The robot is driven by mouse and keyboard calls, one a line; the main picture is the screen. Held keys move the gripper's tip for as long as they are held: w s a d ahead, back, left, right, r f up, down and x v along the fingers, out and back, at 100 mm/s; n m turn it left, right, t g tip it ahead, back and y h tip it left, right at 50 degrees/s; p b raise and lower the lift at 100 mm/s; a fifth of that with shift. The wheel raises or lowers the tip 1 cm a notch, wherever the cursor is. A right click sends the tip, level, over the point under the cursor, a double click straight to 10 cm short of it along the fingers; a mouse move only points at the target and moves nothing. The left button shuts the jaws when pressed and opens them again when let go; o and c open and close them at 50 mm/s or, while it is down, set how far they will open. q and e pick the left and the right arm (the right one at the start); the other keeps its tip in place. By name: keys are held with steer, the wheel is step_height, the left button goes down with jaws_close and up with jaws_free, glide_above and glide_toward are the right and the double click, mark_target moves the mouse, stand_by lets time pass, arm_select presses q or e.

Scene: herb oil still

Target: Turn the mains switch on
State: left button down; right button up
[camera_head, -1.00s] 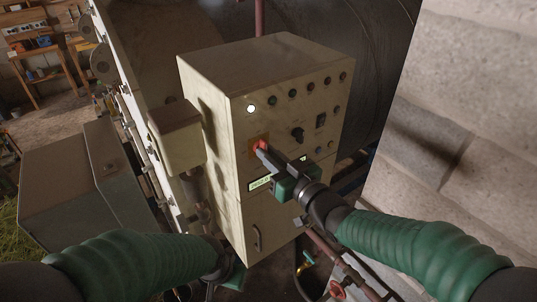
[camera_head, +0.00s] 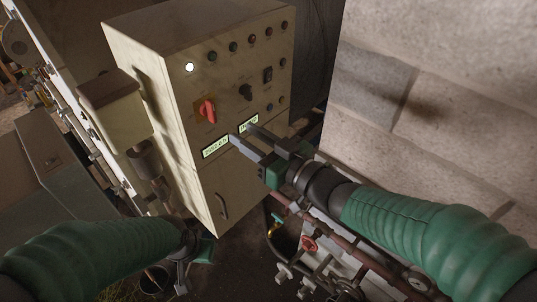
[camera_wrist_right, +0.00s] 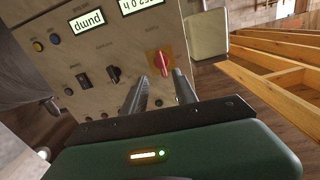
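The mains switch (camera_head: 207,110), a red rotary handle on an orange-yellow plate, is on the front of the cream control cabinet (camera_head: 222,185). Its handle stands nearly upright, slightly tilted. My right gripper (camera_head: 242,133) is below and right of the switch in the head view, fingers parted and empty, in front of the lit displays. The wrist view shows the switch (camera_wrist_right: 162,62) upside down beyond the two parted fingertips (camera_wrist_right: 160,77), with nothing between them. My left gripper (camera_head: 188,258) is low near the cabinet's foot, partly hidden by its arm; its fingers are unclear.
A white lamp (camera_head: 189,67) glows above the switch. A green display (camera_head: 215,147) is lit below it. A black knob (camera_head: 245,92) and several small lamps sit to the right. A block wall (camera_head: 440,100) stands at right; pipes with a red valve wheel (camera_head: 309,244) run below my right arm.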

steer(key=v, duration=0.7)
steer(key=shift+b, duration=0.4)
